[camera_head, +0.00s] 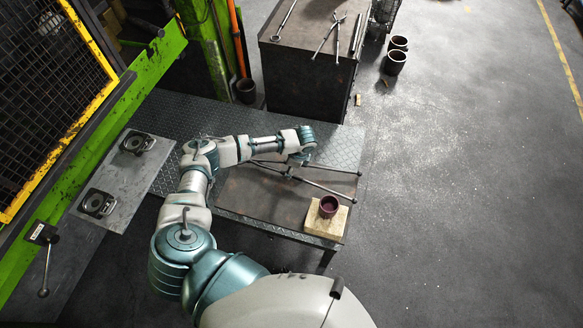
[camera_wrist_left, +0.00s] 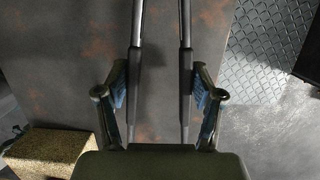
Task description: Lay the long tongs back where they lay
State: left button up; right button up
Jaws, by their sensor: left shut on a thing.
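The long tongs (camera_head: 328,189) show in the head view as thin dark rods spread over the brown table plate (camera_head: 245,190). Two of their ends point right, toward the table's right edge. My left gripper (camera_head: 293,172) is over the plate at the tongs' middle part, partly hidden by its own wrist. In the left wrist view the two tong handles (camera_wrist_left: 186,75) run side by side between the fingers of my left gripper (camera_wrist_left: 160,85), which is shut on them. I cannot tell whether the tongs touch the plate. My right gripper is not in view.
A dark cabinet (camera_head: 305,85) with other tools on top stands behind. The green press frame (camera_head: 150,60) is at left. Floor at right is mostly clear.

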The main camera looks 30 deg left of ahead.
pick_arm(q)
jog(key=o, duration=0.5)
jog(key=shift+a, duration=0.3)
jog(key=shift+o, duration=1)
jog(key=shift+a+f, duration=0.1)
jog(key=shift+a, duration=0.15)
jog(key=shift+a+f, duration=0.1)
jog(key=shift+a, duration=0.15)
jog(key=shift+o, duration=0.6)
jog(key=shift+d, duration=0.65)
jog(key=v, duration=1.2)
jog(key=shift+d, duration=0.15)
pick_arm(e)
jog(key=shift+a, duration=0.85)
